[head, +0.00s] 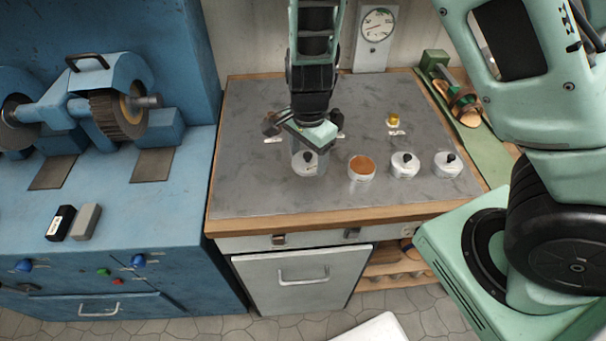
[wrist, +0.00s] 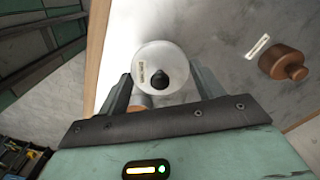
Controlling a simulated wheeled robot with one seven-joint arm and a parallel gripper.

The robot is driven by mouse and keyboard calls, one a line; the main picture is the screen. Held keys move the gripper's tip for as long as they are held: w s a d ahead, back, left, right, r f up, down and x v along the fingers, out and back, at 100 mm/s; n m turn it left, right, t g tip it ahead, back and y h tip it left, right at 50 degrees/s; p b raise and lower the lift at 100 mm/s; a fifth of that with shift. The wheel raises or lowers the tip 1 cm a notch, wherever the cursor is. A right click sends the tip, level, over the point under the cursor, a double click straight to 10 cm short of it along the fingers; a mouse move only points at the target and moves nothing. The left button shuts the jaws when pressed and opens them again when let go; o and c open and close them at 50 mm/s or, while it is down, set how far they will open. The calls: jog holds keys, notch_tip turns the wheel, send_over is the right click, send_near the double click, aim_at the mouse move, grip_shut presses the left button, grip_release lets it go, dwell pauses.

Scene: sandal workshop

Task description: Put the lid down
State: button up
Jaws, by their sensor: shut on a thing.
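My gripper (head: 306,148) is over the left part of the grey bench top (head: 250,185). In the wrist view, its two fingers (wrist: 163,88) are on either side of a pale round lid (wrist: 160,58) with a black knob, and they are shut on it. In the head view the lid (head: 307,165) is partly covered by the gripper and looks see-through around its edge. I cannot tell whether it touches the bench. An open white pot (head: 362,167) with orange-brown contents stands just right of it.
Two white pots with black-knobbed lids stand further right, the nearer (head: 404,165) and the farther (head: 447,165). A small yellow object (head: 393,120) and a brown wooden object (wrist: 287,62) are behind. A dial scale (head: 375,35) stands at the back. The front-left bench top is clear.

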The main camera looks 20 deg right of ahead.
aim_at(308, 180)
jog(key=shift+f, duration=2.8)
jog(key=shift+f, duration=0.15)
jog(key=o, duration=1)
jog(key=shift+c, duration=0.2)
